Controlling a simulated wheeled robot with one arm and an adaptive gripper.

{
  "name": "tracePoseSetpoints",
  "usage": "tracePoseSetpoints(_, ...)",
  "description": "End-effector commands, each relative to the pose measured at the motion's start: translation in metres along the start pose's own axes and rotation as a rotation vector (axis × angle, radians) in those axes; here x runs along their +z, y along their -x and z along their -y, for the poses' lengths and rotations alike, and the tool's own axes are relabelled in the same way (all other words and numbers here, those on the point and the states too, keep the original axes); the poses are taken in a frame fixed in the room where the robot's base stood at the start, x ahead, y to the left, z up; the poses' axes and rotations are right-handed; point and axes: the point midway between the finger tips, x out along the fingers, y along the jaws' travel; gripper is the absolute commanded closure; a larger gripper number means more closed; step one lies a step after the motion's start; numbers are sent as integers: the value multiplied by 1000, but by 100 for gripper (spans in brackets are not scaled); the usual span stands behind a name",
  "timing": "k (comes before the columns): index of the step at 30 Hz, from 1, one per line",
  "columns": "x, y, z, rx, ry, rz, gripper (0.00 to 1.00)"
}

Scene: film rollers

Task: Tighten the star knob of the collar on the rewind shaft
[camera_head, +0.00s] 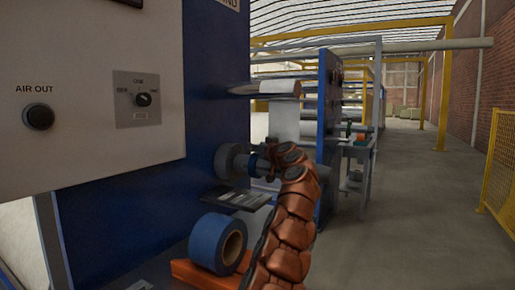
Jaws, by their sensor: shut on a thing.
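The rewind shaft (232,160) comes out of the blue machine panel near the middle of the picture, with a grey round part at its base. My gripper (262,161) is at the outer part of the shaft, at the end of my orange-brown arm. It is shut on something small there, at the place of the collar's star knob. The fingers are small and dark, and the gripper and arm cover the knob and most of the collar, so their outlines do not show clearly.
A blue roll (208,241) with a cardboard core sits on an orange support (192,272) below the shaft. A white control panel (90,95) fills the left. White film (285,120) hangs behind the gripper. Open floor (410,220) and a yellow fence (497,165) are at right.

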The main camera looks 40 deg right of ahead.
Motion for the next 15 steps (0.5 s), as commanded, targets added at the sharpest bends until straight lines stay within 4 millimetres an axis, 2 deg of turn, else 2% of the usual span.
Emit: tracePoseSetpoints(15, 0, 0, 0, -51, -4, -1, 89)
